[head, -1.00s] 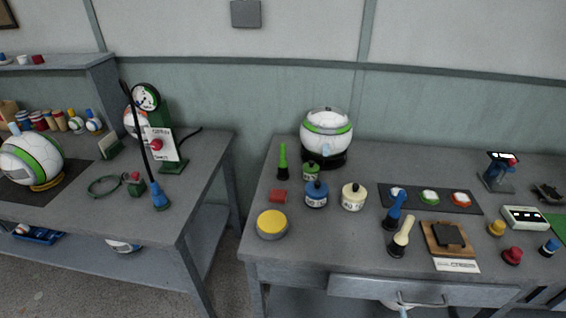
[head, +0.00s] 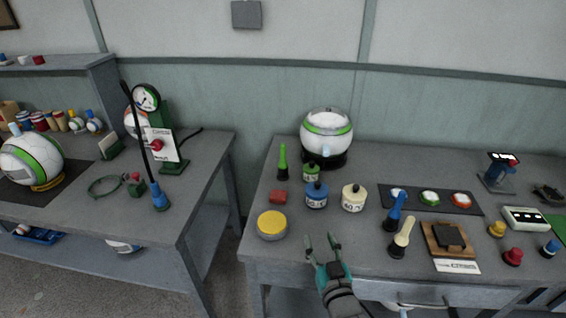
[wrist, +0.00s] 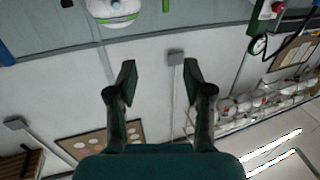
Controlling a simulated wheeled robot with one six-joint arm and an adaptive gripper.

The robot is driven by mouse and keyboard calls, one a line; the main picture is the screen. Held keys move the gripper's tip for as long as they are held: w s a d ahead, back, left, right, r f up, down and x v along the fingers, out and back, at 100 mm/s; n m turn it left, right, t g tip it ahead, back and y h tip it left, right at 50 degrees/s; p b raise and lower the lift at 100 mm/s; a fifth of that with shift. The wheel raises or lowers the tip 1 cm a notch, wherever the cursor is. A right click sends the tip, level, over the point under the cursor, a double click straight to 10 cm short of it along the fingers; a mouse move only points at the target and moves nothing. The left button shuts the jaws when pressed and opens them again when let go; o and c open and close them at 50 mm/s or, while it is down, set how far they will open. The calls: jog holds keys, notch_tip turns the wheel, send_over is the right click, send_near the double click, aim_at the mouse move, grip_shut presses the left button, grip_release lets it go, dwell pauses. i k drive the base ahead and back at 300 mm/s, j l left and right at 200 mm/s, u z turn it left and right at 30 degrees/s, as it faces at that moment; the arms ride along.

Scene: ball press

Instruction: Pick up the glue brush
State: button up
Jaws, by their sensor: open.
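No label marks the glue brush. Three upright handled tools with dark lower ends could be it: a green one (head: 283,160) at the back left of the right table, a blue one (head: 396,210) and a cream one (head: 402,238) nearer the front middle. I cannot tell which. My gripper (head: 322,242) is open and empty at the front edge of the right table, left of the blue and cream tools. In the wrist view its fingers (wrist: 160,82) are apart with nothing between them; the wall fills the view behind.
Blue (head: 316,197), cream (head: 354,199) and green (head: 310,173) jars stand behind my gripper. A yellow-topped tin (head: 271,225) is to its left. A wooden pad (head: 440,240) lies right of the cream tool.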

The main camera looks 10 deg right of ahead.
aim_at(283, 164)
jog(key=i+j, duration=0.15)
jog(key=i, duration=0.85)
